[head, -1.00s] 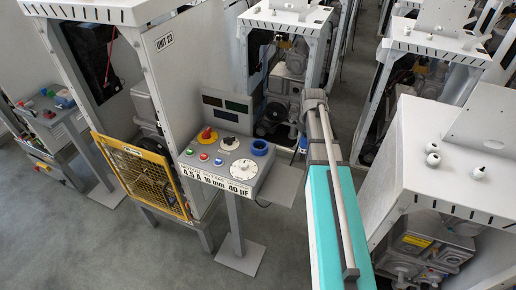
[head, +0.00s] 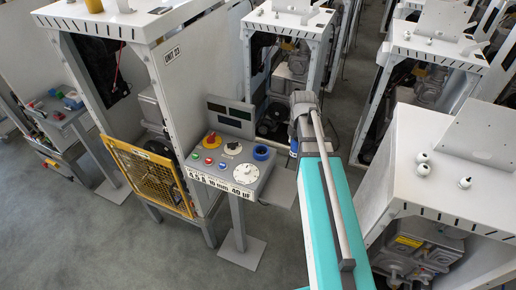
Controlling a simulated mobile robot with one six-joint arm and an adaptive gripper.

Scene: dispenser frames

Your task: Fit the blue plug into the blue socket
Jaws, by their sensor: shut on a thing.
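The blue socket (head: 262,153) is a round blue ring at the right end of the sloping control panel (head: 224,183) in front of UNIT 23. My gripper (head: 293,141) is mostly hidden behind my arm, just right of the panel. A small blue piece, the blue plug (head: 293,147), shows at the arm's left edge, held in the shut gripper. The plug is apart from the socket, to its right in the picture. Its lower end and tilt cannot be made out.
The panel also carries a red knob on yellow (head: 211,140), small buttons, a white dial (head: 245,171) and dark displays behind. A yellow mesh guard (head: 150,178) is at left. Other machine frames stand behind and at right (head: 440,170). Grey floor is open at the lower left.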

